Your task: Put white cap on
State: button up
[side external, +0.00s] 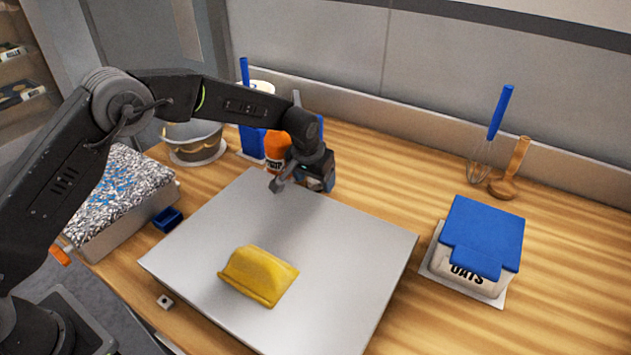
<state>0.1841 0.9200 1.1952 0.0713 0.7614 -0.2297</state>
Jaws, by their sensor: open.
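I cannot pick out a white cap for certain. A small white piece (165,301) with a dark spot lies at the near left, just off the metal sheet (350,235); it is too small to identify. An orange bottle (275,150) with a dark-lettered label stands at the back edge of the sheet, partly hidden by my arm; its top is not clear. My gripper (278,184) is open, in front of the bottle and above the back of the sheet. I see nothing held in it. I cannot tell whether it touches the bottle.
A yellow block-like item (258,275) lies on the sheet. A blue-lidded oats container (482,240) stands right. A foil-topped tray (120,200) and small blue piece (168,219) are left. A bowl (193,140) stands behind; a whisk (490,130) and wooden spoon (512,170) lean back right.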

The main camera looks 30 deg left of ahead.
jog(key=c, duration=1)
notch_tip(320, 180, up, 24)
jog(key=a, duration=0.3)
jog(key=a+f, duration=0.1)
jog(key=a, duration=0.2)
jog(key=a+f, duration=0.1)
jog(key=a, duration=0.3)
jog(key=shift+f, duration=0.65)
